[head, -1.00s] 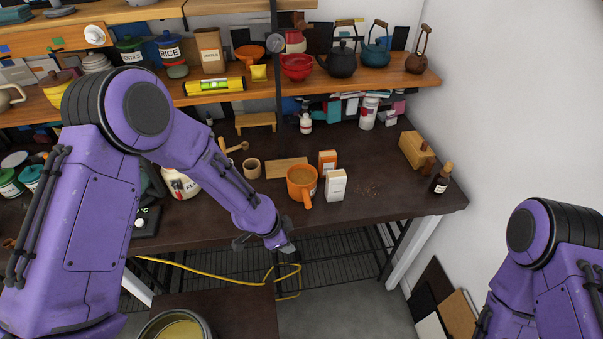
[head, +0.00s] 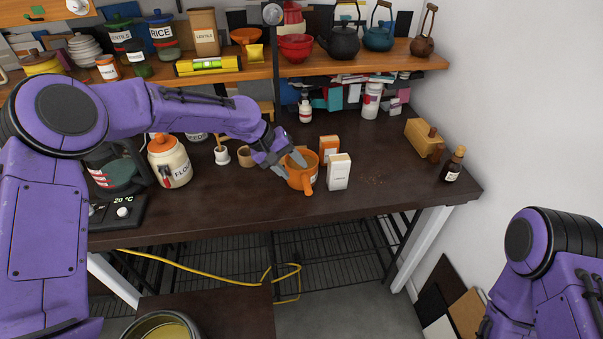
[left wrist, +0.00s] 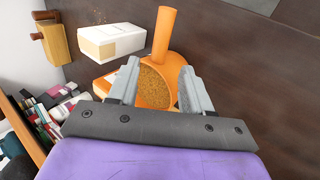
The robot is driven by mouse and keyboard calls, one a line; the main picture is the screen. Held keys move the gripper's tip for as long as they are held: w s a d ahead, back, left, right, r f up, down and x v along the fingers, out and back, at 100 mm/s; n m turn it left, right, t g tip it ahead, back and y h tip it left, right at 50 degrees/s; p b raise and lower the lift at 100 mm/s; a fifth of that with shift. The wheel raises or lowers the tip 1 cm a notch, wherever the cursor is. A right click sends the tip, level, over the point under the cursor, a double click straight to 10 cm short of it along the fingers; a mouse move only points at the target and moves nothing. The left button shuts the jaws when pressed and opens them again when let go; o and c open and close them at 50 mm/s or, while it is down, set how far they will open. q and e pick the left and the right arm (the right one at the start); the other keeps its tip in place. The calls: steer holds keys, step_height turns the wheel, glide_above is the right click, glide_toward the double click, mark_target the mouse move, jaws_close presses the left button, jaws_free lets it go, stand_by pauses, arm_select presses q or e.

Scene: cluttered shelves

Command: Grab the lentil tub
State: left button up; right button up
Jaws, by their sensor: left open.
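An orange tub (head: 303,181) with a stubby handle stands on the dark worktop. In the left wrist view the tub (left wrist: 163,68) holds brown grains. A green-lidded jar (head: 122,38) labelled as lentils and a paper bag (head: 204,33) marked LENTILS stand on the shelf above. My left gripper (head: 284,158) is open at the orange tub's back left rim. In the left wrist view its fingers (left wrist: 160,70) lie apart with the tub's opening between and beyond them. Contact cannot be told. Only part of my right arm shows, at the lower right; its gripper is out of view.
A white box (head: 339,172) and an orange box (head: 328,148) stand close right of the tub. A small cup (head: 247,157) and a flour jar (head: 170,164) stand to the left. A dark bottle (head: 453,165) is near the right end.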

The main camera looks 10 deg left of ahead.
mark_target(304, 177)
arm_select(q)
steer(key=p+x, duration=0.2)
steer(key=x, duration=0.4)
steer(key=shift+s+d, duration=0.15)
steer(key=shift+d, duration=0.05)
steer(key=shift+d+f, duration=0.15)
steer(key=shift+f, duration=0.15)
jaws_close()
steer(key=shift+r, duration=0.1)
